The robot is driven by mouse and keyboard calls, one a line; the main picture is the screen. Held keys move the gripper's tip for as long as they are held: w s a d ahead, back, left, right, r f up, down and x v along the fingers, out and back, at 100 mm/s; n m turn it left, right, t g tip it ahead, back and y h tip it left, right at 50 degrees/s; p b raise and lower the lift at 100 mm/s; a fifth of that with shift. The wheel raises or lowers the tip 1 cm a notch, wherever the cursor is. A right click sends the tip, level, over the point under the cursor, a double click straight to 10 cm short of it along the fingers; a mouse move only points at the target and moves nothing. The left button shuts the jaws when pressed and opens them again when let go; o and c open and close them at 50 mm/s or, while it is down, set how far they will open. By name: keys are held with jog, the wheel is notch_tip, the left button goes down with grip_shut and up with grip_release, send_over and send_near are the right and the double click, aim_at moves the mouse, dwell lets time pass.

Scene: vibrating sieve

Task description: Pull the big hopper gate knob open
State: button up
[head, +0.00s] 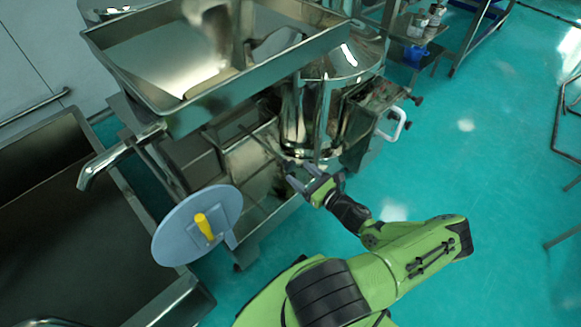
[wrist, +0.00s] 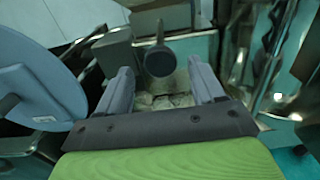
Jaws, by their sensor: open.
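A dark round knob (wrist: 159,61) on a short stem shows in the wrist view, its face toward me, just ahead of and between my finger tips. I take it for the hopper gate knob. My gripper (wrist: 160,72) is open, with one finger on each side of the knob and a visible gap on both sides. In the head view my gripper (head: 305,180) is at the front of the steel machine, below the shiny round hopper (head: 325,100). The knob is hard to make out there. No contact between fingers and knob shows.
A blue-grey disc (head: 175,232) with a yellow handle (head: 204,227) stands left of my gripper; the disc fills the wrist view's left side (wrist: 35,80). A steel tray (head: 150,65) overhangs behind. A white handle (head: 391,124) is at right. Green floor lies open at right.

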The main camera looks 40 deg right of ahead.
aim_at(292, 167)
jog(key=w+b, duration=0.1)
jog(key=w, duration=0.4)
jog(key=shift+w, duration=0.15)
jog(key=shift+c, duration=0.3)
